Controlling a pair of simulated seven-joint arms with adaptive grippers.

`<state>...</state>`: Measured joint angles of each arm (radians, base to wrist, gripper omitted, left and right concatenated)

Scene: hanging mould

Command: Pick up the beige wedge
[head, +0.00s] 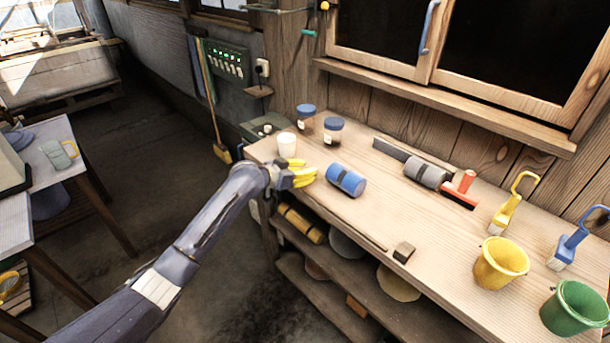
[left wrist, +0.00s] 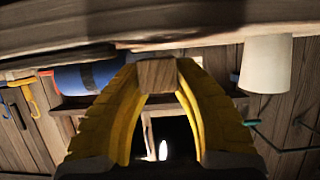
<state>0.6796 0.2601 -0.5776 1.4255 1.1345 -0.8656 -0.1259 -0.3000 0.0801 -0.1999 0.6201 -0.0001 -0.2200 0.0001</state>
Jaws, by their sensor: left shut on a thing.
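My left gripper (head: 303,175) is at the left part of the bench, between the white cup and the blue cylinder. In the left wrist view its yellow fingers (left wrist: 158,88) are shut on a small beige-brown wooden piece, the beige wedge (left wrist: 157,74), held between the fingertips. In the head view the fingers hide this wedge. Whether it still touches the bench, I cannot tell. My right gripper is not in view.
A small brown block (head: 404,252) lies near the bench's front edge. Blue-lidded jars (head: 333,131) stand behind. Yellow (head: 500,264) and green (head: 574,308) buckets are at the right.

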